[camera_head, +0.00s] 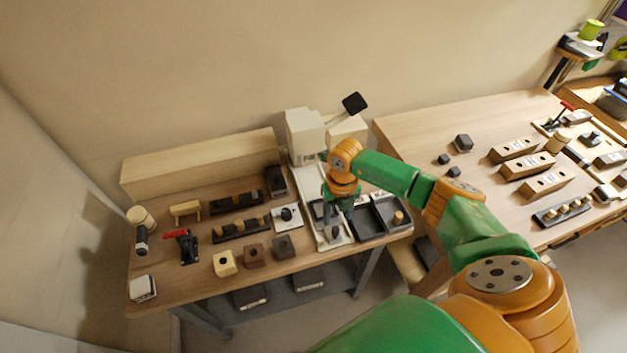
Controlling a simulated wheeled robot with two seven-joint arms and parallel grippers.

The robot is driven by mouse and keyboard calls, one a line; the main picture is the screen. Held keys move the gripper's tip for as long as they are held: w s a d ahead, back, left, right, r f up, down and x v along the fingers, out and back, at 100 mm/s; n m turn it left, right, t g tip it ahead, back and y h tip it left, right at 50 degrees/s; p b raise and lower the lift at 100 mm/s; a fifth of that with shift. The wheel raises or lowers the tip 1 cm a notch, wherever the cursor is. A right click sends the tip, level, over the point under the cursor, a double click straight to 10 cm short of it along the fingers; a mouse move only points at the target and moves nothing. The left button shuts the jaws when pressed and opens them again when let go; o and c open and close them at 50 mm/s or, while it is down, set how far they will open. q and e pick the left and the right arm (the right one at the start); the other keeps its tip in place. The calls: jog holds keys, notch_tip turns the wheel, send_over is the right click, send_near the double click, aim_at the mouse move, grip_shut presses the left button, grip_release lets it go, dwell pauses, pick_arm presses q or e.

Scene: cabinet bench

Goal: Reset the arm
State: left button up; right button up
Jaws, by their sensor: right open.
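My right arm, green and orange, comes in from the lower right and reaches over the left bench (200,284). My right gripper (335,222) points down over the right part of that bench, above a light plate (311,185) with dark parts on it. It is small in the picture. It is open, and I see nothing held in it. I cannot tell whether its fingertips touch anything below. My left gripper is not in view.
A black tray (375,232) lies just right of the gripper. Small blocks (254,253), dark racks (240,230) and a red-handled clamp (187,246) stand to its left. A white machine (304,134) stands behind. A second bench (411,127) with wooden blocks is at right.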

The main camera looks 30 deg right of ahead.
jog(key=shift+r, duration=0.45)
